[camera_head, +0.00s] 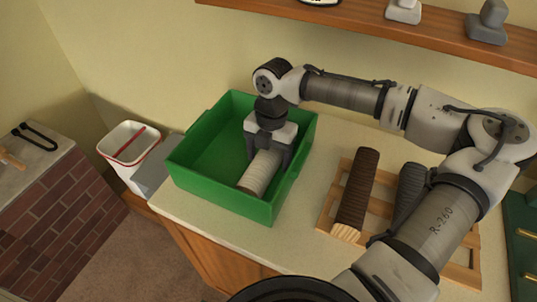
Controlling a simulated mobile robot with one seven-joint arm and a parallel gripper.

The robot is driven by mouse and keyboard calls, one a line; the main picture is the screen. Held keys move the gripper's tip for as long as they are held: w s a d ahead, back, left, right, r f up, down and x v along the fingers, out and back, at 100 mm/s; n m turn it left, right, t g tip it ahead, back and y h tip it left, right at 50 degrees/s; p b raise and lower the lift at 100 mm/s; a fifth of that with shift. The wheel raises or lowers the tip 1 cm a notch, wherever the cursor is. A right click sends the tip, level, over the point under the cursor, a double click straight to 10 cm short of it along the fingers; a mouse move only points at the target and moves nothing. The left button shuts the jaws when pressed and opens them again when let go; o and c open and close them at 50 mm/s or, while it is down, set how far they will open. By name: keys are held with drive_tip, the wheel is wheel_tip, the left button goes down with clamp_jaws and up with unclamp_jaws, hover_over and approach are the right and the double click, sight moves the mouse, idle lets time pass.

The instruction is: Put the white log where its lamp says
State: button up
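The white log (261,172) is a pale, ribbed cylinder inside the green bin (214,191), near its right wall. My gripper (268,160) reaches down into the bin, with its fingers on both sides of the log and seemingly closed on it. The log's near end faces the bin's front wall. I cannot tell whether the log touches the bin floor. A dark brown log (358,190) and a dark grey log (409,190) lie on a slatted wooden rack (327,214) to the right. No lamp is clearly visible.
A white bucket with a red rim (127,158) stands left of the bin, next to a grey box (158,172). A brick hearth (62,215) is at far left. A wooden shelf (400,30) runs above the counter. A dark green object (521,240) stands at the right edge.

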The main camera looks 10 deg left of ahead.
wheel_tip(320, 180, up, 12)
drive_tip(key=w+b, duration=0.1)
drive_tip(key=shift+w, duration=0.2)
idle(0.4)
